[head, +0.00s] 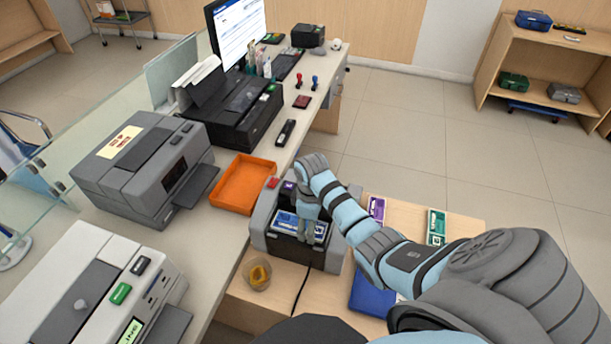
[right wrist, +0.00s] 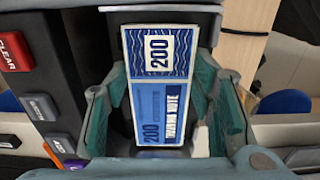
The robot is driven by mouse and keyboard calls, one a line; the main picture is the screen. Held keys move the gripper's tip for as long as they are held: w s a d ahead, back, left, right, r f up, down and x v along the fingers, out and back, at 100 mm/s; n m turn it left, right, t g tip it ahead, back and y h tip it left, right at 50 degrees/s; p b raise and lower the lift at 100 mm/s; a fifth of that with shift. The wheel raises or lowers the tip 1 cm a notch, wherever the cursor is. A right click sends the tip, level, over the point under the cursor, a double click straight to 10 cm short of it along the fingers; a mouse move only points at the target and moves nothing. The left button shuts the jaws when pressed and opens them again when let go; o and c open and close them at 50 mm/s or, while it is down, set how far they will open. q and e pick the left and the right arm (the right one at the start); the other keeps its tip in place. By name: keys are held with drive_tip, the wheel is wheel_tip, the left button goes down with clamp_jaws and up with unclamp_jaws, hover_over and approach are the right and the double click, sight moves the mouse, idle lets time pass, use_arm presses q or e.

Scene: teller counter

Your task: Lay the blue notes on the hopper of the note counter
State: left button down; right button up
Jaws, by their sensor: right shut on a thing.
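The note counter (head: 262,238) is a grey and black machine at the middle of the head view, with red and purple buttons at its back. The blue notes (head: 287,222) are over its top; in the right wrist view they are a blue and white bundle (right wrist: 158,95) marked 200. My right gripper (head: 307,222) points down over the counter, shut on the blue notes, with a teal finger on each side in the right wrist view (right wrist: 160,110). The fingers hide part of the hopper, and I cannot tell whether the notes touch it. My left gripper is not in view.
An orange tray (head: 243,184) stands left of the note counter, and a small cup (head: 257,273) of yellow things is in front. Purple notes (head: 376,208) and green notes (head: 436,226) lie to the right. Grey machines (head: 140,165) line the counter's left.

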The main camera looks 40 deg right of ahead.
drive_tip(key=o, duration=1.1)
drive_tip(key=shift+f, duration=0.1)
drive_tip(key=shift+o, duration=0.2)
